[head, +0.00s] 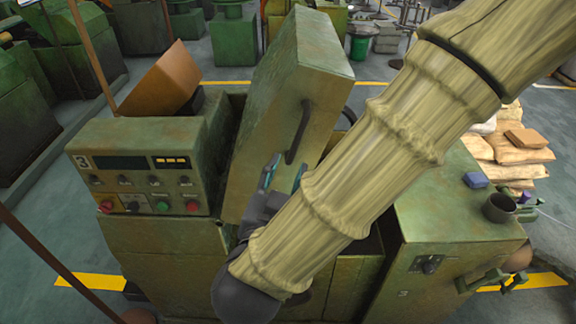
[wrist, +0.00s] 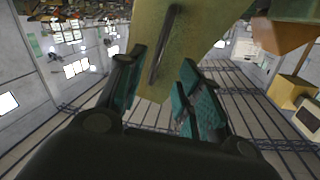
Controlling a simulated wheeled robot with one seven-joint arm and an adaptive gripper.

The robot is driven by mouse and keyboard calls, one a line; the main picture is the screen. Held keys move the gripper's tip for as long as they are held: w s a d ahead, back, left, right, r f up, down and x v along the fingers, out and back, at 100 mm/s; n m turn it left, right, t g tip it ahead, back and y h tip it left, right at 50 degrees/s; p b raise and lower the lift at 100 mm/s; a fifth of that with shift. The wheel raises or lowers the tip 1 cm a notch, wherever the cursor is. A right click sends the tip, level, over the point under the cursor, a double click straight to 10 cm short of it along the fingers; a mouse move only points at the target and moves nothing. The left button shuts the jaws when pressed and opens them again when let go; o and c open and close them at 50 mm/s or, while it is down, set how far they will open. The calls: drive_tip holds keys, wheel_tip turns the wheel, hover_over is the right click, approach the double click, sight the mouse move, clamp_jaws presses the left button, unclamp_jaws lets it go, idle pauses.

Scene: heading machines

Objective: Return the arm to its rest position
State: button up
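My arm, in a ribbed tan sleeve, reaches from the upper right across the head view. My gripper (head: 283,175) is beside the lower end of a dark bar handle (head: 300,132) on a tilted green cover (head: 285,75). In the wrist view my gripper (wrist: 165,95) has its teal-padded fingers spread apart with nothing held between them. The handle (wrist: 166,45) and cover (wrist: 198,35) show beyond the fingertips there. I cannot tell how small the gap between fingers and handle is. The arm hides part of the machine.
A control box (head: 140,170) marked 3 stands left of the cover. To the right, a green machine top (head: 450,205) carries a dark cup (head: 498,207) and a purple block (head: 475,180). Sacks (head: 510,155) lie behind. Brown posts (head: 60,265) stand at left.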

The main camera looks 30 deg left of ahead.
idle(0.6)
drive_tip(key=w+d+f+g+h+b, duration=0.1)
drive_tip(key=w+d+f+g+b, duration=0.15)
drive_tip(key=d+f, duration=0.7)
drive_tip(key=w+d+f+g+h+b, duration=0.1)
drive_tip(key=w+d+f+g+b, duration=0.15)
drive_tip(key=f, duration=1.35)
drive_tip(key=w+d+f+g+b, duration=0.25)
drive_tip(key=d+f, duration=0.35)
drive_tip(key=f, duration=0.7)
drive_tip(key=s+d+f+g+h+b, duration=0.1)
drive_tip(key=s+d+f+g+b, duration=0.1)
drive_tip(key=s+d+f, duration=0.4)
drive_tip(key=s+d+f+m+g+h+b, duration=0.1)
drive_tip(key=s+d+f+g+b, duration=0.1)
drive_tip(key=s+d+f+g, duration=0.2)
drive_tip(key=s+d+f+g+h+b, duration=0.1)
drive_tip(key=s+d+f+g+b, duration=0.2)
drive_tip(key=s+d+f, duration=0.6)
drive_tip(key=d+f, duration=0.8)
drive_tip(key=d, duration=0.2)
drive_tip(key=shift+s+h, duration=0.35)
drive_tip(key=shift+h, duration=0.05)
